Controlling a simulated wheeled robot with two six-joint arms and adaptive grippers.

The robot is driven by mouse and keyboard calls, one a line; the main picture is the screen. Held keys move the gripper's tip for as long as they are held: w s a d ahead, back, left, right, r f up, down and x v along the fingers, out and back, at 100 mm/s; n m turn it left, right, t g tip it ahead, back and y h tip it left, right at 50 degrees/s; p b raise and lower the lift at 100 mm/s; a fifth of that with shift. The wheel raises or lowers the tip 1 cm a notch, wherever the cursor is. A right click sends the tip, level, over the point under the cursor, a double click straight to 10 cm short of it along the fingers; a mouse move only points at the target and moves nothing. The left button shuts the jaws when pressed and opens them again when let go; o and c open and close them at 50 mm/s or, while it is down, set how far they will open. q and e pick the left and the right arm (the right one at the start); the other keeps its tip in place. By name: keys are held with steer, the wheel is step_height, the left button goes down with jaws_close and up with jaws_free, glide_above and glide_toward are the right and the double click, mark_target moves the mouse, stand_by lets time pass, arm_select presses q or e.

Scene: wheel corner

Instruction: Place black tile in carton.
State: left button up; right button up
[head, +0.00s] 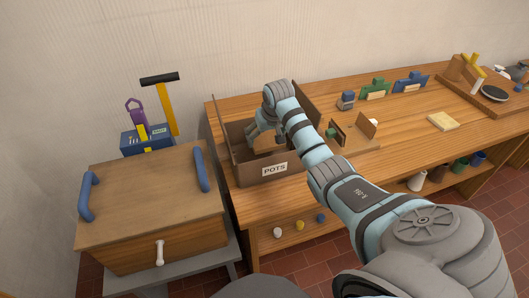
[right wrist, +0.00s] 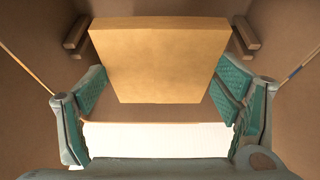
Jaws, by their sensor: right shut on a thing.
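The brown carton (head: 243,173), labelled POTS, stands open on the left part of the wooden bench with flaps raised. My right gripper (head: 264,134) is down inside it, with its fingers partly hidden by my arm and the carton's front wall. In the right wrist view, the teal-padded right gripper (right wrist: 158,92) has a tan block (right wrist: 158,65) between its pads. A white ribbed surface (right wrist: 155,138) shows closer to the palm; I cannot tell what it belongs to. No clearly black tile shows in the carton or the gripper. My left gripper is not in view.
A wooden cabinet (head: 150,200) with blue handles stands left of the bench (head: 410,140). A small wooden stand (head: 358,142) is right of the carton. Green (head: 375,89) and blue (head: 411,82) items stand along the back. A pale yellow block (head: 442,121) lies farther right.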

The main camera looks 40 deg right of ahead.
mark_target(268, 144)
steer(key=f, duration=0.3)
steer(key=f+b, duration=0.1)
steer(key=f, duration=0.4)
steer(key=shift+w+f+b, duration=0.35)
steer(key=shift+w+f, duration=0.05)
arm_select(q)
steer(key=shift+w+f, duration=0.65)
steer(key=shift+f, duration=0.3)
arm_select(e)
steer(key=shift+s, duration=0.1)
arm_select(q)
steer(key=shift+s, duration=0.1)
arm_select(e)
steer(key=o, duration=1.3)
steer(key=shift+o, duration=0.2)
steer(key=p+v, duration=0.4)
steer(key=v, duration=0.7)
steer(key=shift+a+r, duration=0.1)
steer(key=shift+r, duration=0.25)
steer(key=shift+s+r, duration=0.15)
steer(key=shift+r, duration=0.1)
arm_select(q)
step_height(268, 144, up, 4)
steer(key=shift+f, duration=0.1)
